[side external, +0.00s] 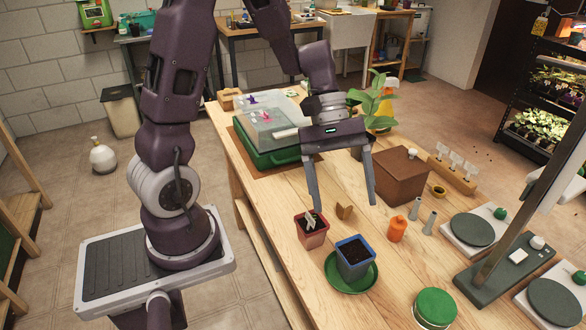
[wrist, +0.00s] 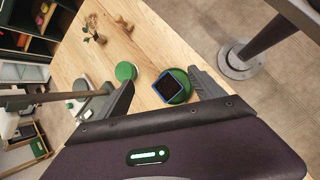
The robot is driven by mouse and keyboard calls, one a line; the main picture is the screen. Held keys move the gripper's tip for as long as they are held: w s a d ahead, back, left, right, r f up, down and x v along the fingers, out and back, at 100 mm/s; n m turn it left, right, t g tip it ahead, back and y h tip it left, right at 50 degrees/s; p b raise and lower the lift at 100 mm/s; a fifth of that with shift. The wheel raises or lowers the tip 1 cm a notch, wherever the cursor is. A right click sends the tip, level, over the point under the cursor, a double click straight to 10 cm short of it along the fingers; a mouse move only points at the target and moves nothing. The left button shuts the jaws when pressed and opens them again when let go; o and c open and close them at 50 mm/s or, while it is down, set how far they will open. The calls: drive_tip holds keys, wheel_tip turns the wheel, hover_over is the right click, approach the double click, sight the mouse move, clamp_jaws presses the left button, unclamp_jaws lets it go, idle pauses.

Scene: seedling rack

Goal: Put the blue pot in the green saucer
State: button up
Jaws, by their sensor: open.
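The blue pot (side external: 354,259), filled with dark soil, stands upright in the green saucer (side external: 334,280) near the front edge of the table. The pot's base appears to be within the saucer's rim, which shows all around it. In the wrist view the blue pot (wrist: 168,88) is seen from above, with the green saucer (wrist: 185,93) showing from under one side. My gripper (side external: 345,206) is open and empty, with its fingers pointing down. Its fingertips are above and behind the pot, apart from it. The wrist view shows the pot between the two fingers (wrist: 162,82).
A reddish pot with a seedling (side external: 311,232) stands close left of the saucer. A green tray with a clear lid (side external: 268,135) lies behind.

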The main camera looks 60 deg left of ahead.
drive_tip(key=s+a+r+m+t+y, duration=0.1)
drive_tip(key=s+r+m+t+y, duration=0.5)
drive_tip(key=s+r+m, duration=0.5)
drive_tip(key=shift+s+a+r+y, duration=0.25)
drive_tip(key=shift+s+r+y, duration=0.05)
drive_tip(key=shift+s, duration=0.9)
